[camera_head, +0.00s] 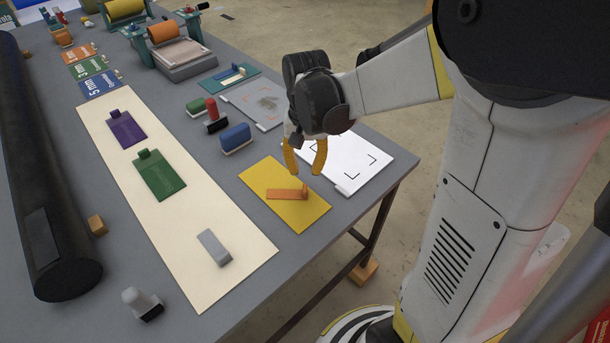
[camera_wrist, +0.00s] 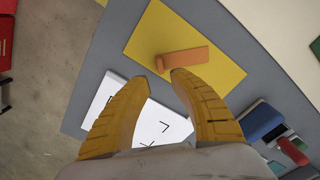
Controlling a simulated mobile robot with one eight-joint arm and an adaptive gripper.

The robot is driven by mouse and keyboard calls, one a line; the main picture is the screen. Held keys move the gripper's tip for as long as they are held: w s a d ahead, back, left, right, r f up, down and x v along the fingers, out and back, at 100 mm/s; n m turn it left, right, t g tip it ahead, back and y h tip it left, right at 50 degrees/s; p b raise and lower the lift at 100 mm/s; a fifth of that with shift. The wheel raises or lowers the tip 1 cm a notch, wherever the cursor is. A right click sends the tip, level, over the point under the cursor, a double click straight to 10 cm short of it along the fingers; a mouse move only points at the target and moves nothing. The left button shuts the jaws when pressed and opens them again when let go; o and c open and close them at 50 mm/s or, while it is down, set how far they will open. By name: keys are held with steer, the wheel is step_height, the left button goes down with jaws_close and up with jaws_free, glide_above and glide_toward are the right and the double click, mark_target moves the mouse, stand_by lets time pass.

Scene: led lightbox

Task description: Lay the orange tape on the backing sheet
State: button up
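The orange tape (camera_head: 285,194), a flat strip with a small raised tab at one end, lies on a yellow sheet (camera_head: 254,181). It also shows in the wrist view (camera_wrist: 188,57) on the yellow sheet (camera_wrist: 145,36). A long cream sheet (camera_head: 180,234) to its left bears a purple piece (camera_head: 127,130), a green piece (camera_head: 159,175) and a grey block (camera_head: 214,248). Which sheet is the backing sheet is not labelled. My gripper (camera_head: 305,168) has yellow fingers spread apart and empty, above the table near the tape's tab. The wrist view shows the fingertips (camera_wrist: 160,78) pointing toward the tab.
A white panel with black corner marks (camera_head: 345,168) lies partly behind my gripper. A blue block (camera_head: 236,136) and red and green pieces stand beyond the yellow sheet. A black cylinder (camera_head: 45,180) runs along the left. A small stamp-like item (camera_head: 142,303) stands at the front.

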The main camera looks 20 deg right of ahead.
steer(key=s+a+r+n+t, duration=0.2)
steer(key=s+r+t, duration=0.1)
steer(key=s+r, duration=0.2)
steer(key=s+a+r+n+t+p, duration=0.1)
steer(key=s+a+r+n+t, duration=0.1)
steer(key=s+r, duration=0.4)
steer(key=shift+r+n+t, duration=0.2)
steer(key=shift+n+t, duration=0.5)
steer(key=shift+t, duration=0.4)
